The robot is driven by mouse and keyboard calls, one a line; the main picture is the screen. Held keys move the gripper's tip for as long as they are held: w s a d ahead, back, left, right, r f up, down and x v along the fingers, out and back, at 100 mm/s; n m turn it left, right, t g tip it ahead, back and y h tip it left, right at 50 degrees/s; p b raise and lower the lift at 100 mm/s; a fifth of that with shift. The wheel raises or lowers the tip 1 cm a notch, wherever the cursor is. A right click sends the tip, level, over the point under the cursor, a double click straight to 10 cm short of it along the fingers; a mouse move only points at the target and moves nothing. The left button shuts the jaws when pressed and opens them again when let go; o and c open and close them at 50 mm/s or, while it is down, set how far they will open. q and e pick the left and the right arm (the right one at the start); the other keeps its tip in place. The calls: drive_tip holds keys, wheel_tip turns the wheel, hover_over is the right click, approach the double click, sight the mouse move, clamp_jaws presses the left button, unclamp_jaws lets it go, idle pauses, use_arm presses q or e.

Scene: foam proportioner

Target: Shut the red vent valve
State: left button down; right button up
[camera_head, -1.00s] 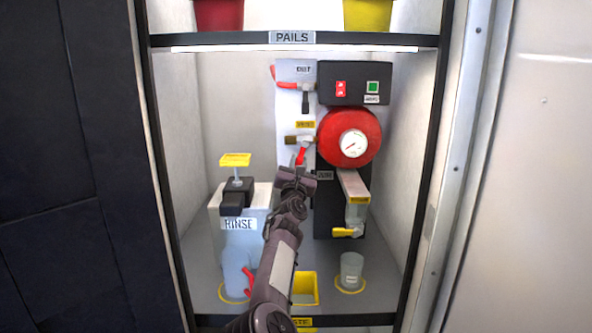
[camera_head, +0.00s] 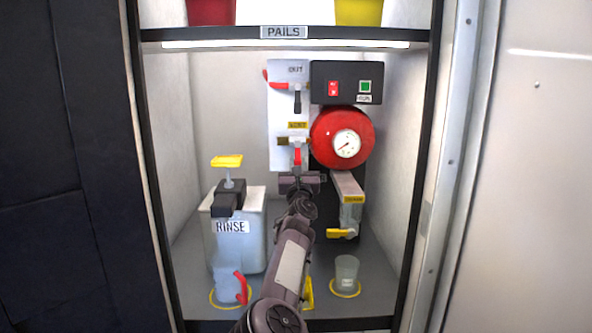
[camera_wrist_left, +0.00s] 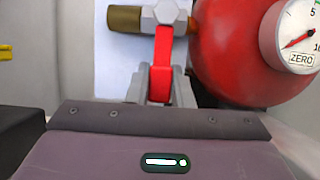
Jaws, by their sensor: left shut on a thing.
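The lower valve on the white panel has a brass body and a red handle (camera_head: 297,157) that hangs straight down below a yellow label. The handle also shows in the left wrist view (camera_wrist_left: 162,62), below a grey hex nut and between the grey fingers. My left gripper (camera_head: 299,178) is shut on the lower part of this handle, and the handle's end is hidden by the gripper. A second valve with a red handle (camera_head: 278,86) sits higher on the panel, its handle pointing left. My right gripper is not in view.
A red tank with a gauge (camera_head: 345,143) stands close right of the handle. A black switch box (camera_head: 346,83) is above it. The RINSE container (camera_head: 238,245) and a jug with a red handle (camera_head: 229,286) stand left. A clear cup (camera_head: 346,272) stands right.

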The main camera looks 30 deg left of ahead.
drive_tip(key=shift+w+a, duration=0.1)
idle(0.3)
use_arm(q)
drive_tip(key=c, duration=1.3)
unclamp_jaws()
drive_tip(key=shift+d, duration=0.1)
drive_tip(key=shift+p+v, duration=0.6)
drive_tip(key=shift+v, duration=3.25)
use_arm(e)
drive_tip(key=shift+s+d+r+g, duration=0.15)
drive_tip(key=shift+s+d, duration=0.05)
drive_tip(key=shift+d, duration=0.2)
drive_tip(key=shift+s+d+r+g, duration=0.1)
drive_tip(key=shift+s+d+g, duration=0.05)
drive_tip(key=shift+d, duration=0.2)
use_arm(q)
drive_tip(key=shift+f, duration=0.15)
